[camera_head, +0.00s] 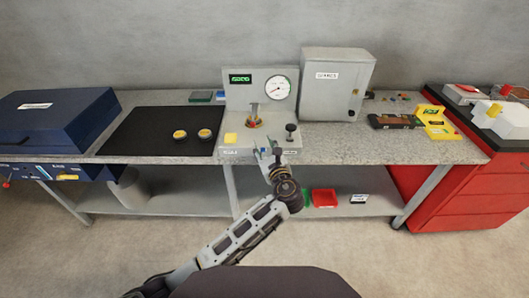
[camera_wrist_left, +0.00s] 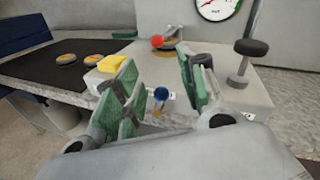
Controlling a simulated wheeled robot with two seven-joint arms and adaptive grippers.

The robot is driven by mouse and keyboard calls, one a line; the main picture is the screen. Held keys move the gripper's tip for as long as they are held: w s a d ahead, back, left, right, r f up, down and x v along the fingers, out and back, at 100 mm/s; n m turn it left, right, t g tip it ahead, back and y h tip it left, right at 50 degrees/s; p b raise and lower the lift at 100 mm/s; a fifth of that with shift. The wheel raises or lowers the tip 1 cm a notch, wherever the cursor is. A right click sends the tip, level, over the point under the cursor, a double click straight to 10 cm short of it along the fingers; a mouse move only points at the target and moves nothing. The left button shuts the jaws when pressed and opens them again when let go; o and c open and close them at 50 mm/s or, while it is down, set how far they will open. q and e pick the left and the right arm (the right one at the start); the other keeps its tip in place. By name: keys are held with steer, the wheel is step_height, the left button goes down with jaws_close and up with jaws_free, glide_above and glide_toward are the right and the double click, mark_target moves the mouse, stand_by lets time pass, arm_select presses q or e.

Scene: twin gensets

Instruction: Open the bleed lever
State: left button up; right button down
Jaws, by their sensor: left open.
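A grey test unit (camera_head: 261,100) with a green display and a round gauge stands on the bench. A small lever with a blue ball (camera_wrist_left: 161,94) sticks out from its front face. I cannot read the labels to confirm that this is the bleed lever. A lever with a red ball (camera_wrist_left: 157,41) and a black-knobbed post (camera_wrist_left: 250,47) stand on top of the unit. My left gripper (camera_head: 269,152) is at the unit's front edge. In the left wrist view its green-padded fingers (camera_wrist_left: 160,92) are open, with the blue ball showing between them and nothing gripped.
A yellow block (camera_head: 230,138) sits on the unit's left front. Two yellow-topped round parts (camera_head: 191,134) lie on a black mat (camera_head: 150,141) to the left. A grey cabinet (camera_head: 333,90) stands to the right. A red tray (camera_head: 325,197) is on the lower shelf.

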arm_select(q)
step_height(320, 180, up, 7)
stand_by(0.4)
steer(key=shift+r, duration=0.1)
stand_by(0.3)
step_height(320, 180, up, 10)
steer(key=p, duration=1)
arm_select(e)
steer(key=s+d+r, duration=0.1)
steer(key=s, duration=0.6)
steer(key=s+d+r+g, duration=0.1)
steer(key=s+d+r, duration=0.1)
steer(key=s, duration=0.5)
steer(key=shift+d, duration=0.2)
